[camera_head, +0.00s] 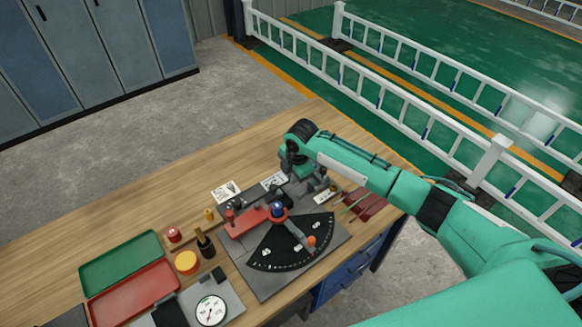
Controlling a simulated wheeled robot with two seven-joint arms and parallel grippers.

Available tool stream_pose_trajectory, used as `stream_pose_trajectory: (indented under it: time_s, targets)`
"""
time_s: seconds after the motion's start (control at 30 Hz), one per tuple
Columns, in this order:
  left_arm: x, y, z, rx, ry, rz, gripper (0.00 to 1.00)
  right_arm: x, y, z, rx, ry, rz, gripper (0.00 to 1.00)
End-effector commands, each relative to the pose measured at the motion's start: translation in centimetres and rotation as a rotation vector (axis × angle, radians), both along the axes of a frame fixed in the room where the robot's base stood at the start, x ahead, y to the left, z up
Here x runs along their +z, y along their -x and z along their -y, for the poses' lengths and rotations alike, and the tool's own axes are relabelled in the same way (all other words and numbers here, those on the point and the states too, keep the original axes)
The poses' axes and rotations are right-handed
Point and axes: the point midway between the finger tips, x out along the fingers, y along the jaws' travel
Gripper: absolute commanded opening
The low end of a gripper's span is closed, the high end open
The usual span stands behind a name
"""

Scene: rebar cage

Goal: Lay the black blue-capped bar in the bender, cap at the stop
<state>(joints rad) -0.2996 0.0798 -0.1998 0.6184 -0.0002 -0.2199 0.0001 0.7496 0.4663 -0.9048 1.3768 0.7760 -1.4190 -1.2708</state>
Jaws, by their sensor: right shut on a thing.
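The bender (270,283) is a grey plate with a black fan-shaped angle scale (288,250), a red block (243,226) and a lever with an orange knob (311,240). A blue round top (277,209) sits on a red base at the fan's apex; I cannot tell whether it belongs to the bender. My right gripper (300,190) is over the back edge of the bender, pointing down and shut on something. The held thing is mostly hidden by the gripper; the black bar cannot be made out clearly. My left gripper is out of view.
A dark red holder (364,205) with thin bars lies right of the bender. Green (122,262) and red (133,294) trays, a yellow-orange round item (187,262) and a dial gauge (211,310) stand left. Small cards lie behind the bender. The bench's far left is clear.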

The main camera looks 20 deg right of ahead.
Motion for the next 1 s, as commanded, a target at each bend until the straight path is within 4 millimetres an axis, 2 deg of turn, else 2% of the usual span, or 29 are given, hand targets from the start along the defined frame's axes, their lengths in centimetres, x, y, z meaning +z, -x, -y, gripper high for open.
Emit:
stream_pose_trajectory:
  time_s: [0.27,0.43,1.0]
  targets:
    - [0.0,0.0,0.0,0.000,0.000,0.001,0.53,0.0,0.0,0.0,-0.001,-0.001,0.002,0.00]
    - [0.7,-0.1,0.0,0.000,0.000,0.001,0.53,0.2,-0.1,0.2,-0.002,-0.001,0.007,0.00]
    - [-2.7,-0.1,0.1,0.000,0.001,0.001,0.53,-6.1,-0.1,0.1,-0.002,-0.001,0.007,0.00]
